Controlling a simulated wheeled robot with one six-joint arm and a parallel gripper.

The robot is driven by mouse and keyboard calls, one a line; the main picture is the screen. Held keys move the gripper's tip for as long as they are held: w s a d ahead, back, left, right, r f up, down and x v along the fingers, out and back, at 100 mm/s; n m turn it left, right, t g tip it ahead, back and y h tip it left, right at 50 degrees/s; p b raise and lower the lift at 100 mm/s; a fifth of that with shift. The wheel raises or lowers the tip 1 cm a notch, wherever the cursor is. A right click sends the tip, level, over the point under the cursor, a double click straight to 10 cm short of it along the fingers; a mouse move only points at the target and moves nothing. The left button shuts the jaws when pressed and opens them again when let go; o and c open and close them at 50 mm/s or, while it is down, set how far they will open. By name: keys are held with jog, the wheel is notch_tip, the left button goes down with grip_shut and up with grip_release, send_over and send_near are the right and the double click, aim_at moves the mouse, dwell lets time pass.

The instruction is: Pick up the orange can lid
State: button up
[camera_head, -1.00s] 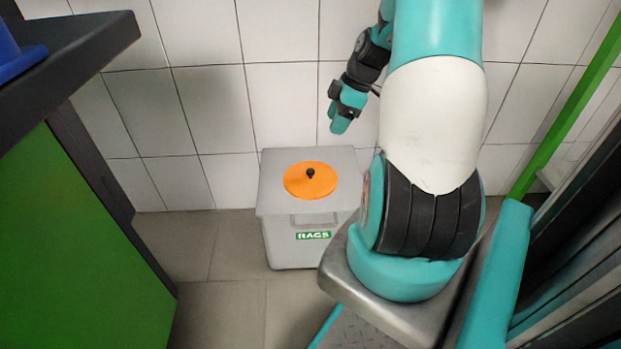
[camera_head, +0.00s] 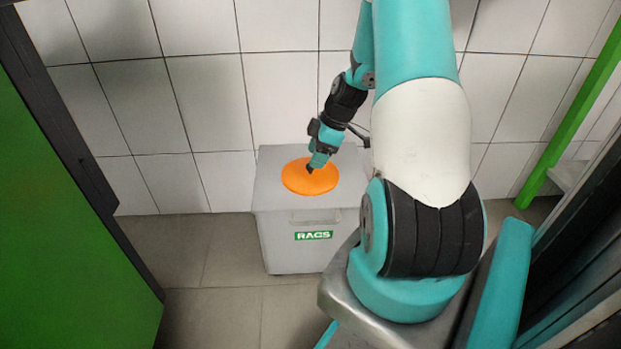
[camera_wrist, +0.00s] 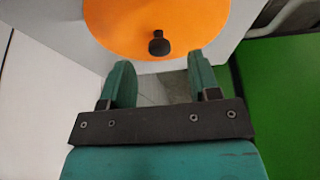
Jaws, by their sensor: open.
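The orange can lid (camera_head: 305,182) is a flat round disc lying on top of the grey RAGS can (camera_head: 275,232). The lid also fills the top of the wrist view (camera_wrist: 125,25), with its black knob (camera_wrist: 159,44) near the lid's edge in that picture. My gripper (camera_head: 314,164) is over the lid, close to the knob, and hides part of the lid in the head view. In the wrist view my gripper (camera_wrist: 160,75) is open, its two green fingers apart with nothing between them. The knob is just beyond the fingertips, between their lines. I cannot tell whether they touch the lid.
A white tiled wall (camera_head: 205,95) stands close behind the can. A green cabinet (camera_head: 65,220) with a dark edge is on the left. A green post (camera_head: 570,115) rises on the right. The floor (camera_head: 215,265) left of the can is clear.

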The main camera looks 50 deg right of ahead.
aim_at(310, 171)
jog(key=b+x, duration=0.2)
jog(key=x, duration=0.2)
jog(key=shift+s+d, duration=0.1)
jog(key=shift+r, duration=0.15)
jog(key=c, duration=1)
